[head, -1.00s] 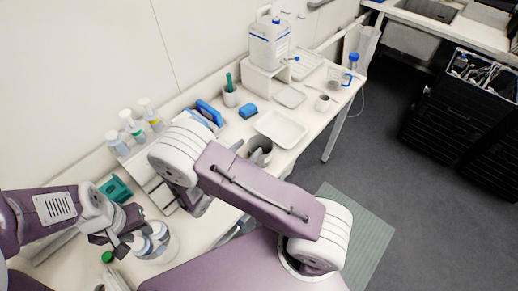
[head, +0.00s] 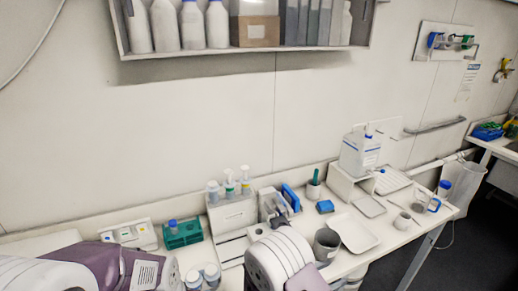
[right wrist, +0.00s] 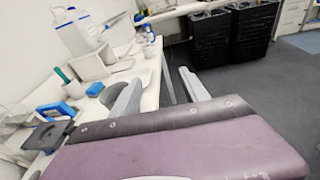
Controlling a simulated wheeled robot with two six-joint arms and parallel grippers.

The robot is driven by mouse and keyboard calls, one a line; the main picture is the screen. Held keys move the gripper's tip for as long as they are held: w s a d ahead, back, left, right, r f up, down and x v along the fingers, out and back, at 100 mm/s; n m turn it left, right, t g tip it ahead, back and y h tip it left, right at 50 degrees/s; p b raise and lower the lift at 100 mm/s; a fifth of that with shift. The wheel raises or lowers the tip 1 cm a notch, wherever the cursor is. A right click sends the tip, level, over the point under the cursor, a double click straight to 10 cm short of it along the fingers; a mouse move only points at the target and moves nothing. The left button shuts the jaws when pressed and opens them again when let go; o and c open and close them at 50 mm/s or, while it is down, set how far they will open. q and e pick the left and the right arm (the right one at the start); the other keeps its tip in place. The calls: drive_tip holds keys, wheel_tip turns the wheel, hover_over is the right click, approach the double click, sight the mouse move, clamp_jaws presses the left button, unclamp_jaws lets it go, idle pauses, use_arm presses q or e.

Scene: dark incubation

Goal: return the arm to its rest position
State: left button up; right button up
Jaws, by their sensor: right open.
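My right arm (head: 281,262) enters at the bottom middle of the head view, in front of the bench. Its gripper cannot be made out clearly there. In the right wrist view my right gripper (right wrist: 158,92) is open, with two grey fingers apart and nothing between them. Beyond the fingers lie the bench end and the dark floor. My left arm (head: 120,268) shows at the lower left of the head view; its gripper is out of frame.
The bench holds a teal rack (head: 183,234), a grey beaker (head: 326,243), a white tray (head: 355,233), a blue block (head: 325,207) and a large jug (head: 358,155). A shelf (head: 250,48) with bottles hangs above. In the wrist view, black crates (right wrist: 208,40) stand past open floor.

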drive_tip(key=d+r+m+g+b, duration=0.25)
drive_tip(key=d+m+g, duration=0.2)
drive_tip(key=d, duration=0.25)
drive_tip(key=s+d+f+m+g+y+b, duration=0.1)
drive_tip(key=s+d+m+g+y, duration=0.1)
drive_tip(key=s+m, duration=0.3)
drive_tip(key=s+d+f+m+g+y+b, duration=0.1)
drive_tip(key=s+d+m+g+y, duration=0.15)
drive_tip(key=s, duration=0.35)
drive_tip(key=s+a+f+m+y+b, duration=0.2)
drive_tip(key=s+a+f+m+y, duration=0.3)
drive_tip(key=a+m+y, duration=0.15)
use_arm(q)
wheel_tip(320, 180, down, 6)
drive_tip(key=w, duration=0.1)
drive_tip(key=shift+f+p, duration=0.15)
drive_tip(key=shift+p, duration=0.25)
use_arm(e)
drive_tip(key=w+a+f+m+t+y, duration=0.1)
drive_tip(key=w+a+m+t+y, duration=0.1)
drive_tip(key=a, duration=0.6)
drive_tip(key=w+m+y, duration=0.1)
drive_tip(key=w+m, duration=0.1)
drive_tip(key=m, duration=0.1)
drive_tip(key=shift+t, duration=0.4)
use_arm(q)
drive_tip(key=shift+s+d, duration=0.1)
use_arm(e)
drive_tip(key=shift+s, duration=0.1)
